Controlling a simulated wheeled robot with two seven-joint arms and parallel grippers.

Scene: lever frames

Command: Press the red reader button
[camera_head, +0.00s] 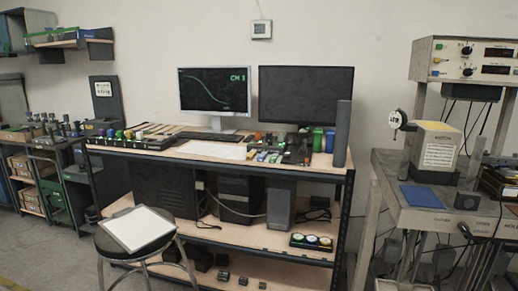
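I cannot single out a red reader button in the head view. Small coloured items (268,156), some reddish, lie on the desk (290,168) in front of the dark monitor, too small to tell apart. Blue and green blocks (318,140) stand at the desk's right side. A black rack with coloured pieces (140,141) sits at its left end. Neither of my grippers is in view.
A stool (112,250) with a white clipboard (137,228) stands before the desk. A lit monitor (213,90) and a dark monitor (305,95) stand on it. A metal bench (421,215) with instruments is at right. Floor shows at lower left.

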